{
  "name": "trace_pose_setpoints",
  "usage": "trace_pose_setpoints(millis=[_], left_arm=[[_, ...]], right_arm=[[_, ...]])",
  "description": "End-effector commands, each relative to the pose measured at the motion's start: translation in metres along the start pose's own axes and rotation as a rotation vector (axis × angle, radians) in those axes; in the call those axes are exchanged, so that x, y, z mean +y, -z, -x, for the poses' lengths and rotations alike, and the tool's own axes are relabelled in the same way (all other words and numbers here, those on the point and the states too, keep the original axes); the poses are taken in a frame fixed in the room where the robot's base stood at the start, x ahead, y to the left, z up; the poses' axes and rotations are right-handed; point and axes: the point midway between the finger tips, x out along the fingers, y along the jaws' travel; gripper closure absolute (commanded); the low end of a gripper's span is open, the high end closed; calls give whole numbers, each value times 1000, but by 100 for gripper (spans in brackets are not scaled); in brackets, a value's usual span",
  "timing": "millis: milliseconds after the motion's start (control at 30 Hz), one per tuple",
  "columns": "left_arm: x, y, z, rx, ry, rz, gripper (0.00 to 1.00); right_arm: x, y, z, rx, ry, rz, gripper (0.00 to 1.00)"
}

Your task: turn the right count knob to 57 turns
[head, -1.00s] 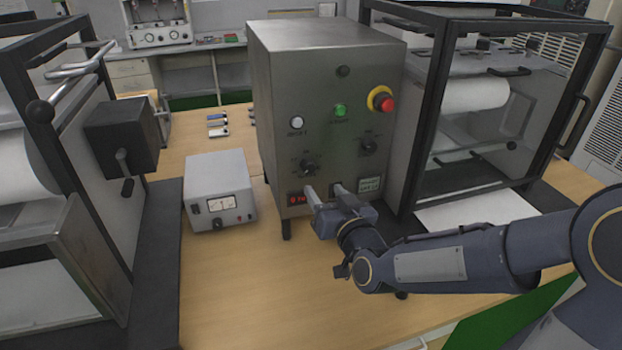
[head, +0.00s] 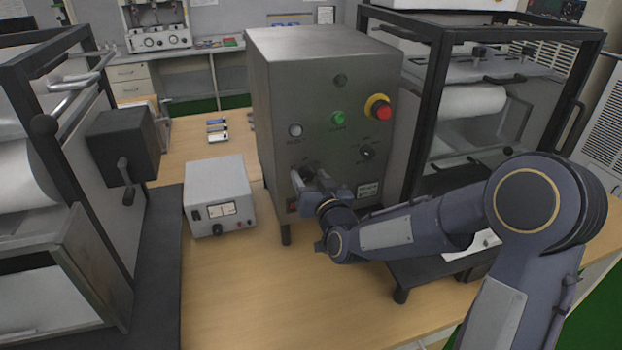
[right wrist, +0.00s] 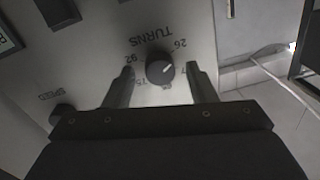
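The grey control box (head: 270,105) stands on the table in the middle of the head view. Its dark round knob (right wrist: 160,68), labelled TURNS, is at the middle of the right wrist view, with a white pointer mark toward upper right, roughly at the printed 26. The print appears upside down there. In the head view this is the lower-left knob, mostly hidden by my right gripper (head: 312,182). The right gripper's two fingers (right wrist: 160,72) are apart, one on each side of the knob, with visible gaps. My left gripper is not in view.
A second knob (head: 366,153), labelled SPEED in the wrist view (right wrist: 62,113), a green button (head: 338,118) and a red emergency button (head: 383,112) are on the same panel. A grey meter box (head: 219,195) stands to the left. The table front is clear.

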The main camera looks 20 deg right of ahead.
Motion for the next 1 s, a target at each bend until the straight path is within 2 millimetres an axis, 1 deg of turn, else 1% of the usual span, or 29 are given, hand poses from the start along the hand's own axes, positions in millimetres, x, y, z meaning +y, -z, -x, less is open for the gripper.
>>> trace_pose_setpoints(millis=[33, 333, 533, 667, 867, 1000], left_arm=[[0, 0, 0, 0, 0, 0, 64], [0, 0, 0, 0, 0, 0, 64], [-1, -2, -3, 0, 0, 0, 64], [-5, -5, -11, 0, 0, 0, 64], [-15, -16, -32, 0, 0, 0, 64], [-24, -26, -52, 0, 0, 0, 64]], right_arm=[[0, 0, 0, 0, 0, 0, 54], [0, 0, 0, 0, 0, 0, 93], [0, -1, 0, 1, 0, -12, 93], [0, -3, 0, 4, 1, -46, 93], [2, -6, 0, 14, 2, -160, 93], [2, -8, 0, 20, 5, -280, 93]])
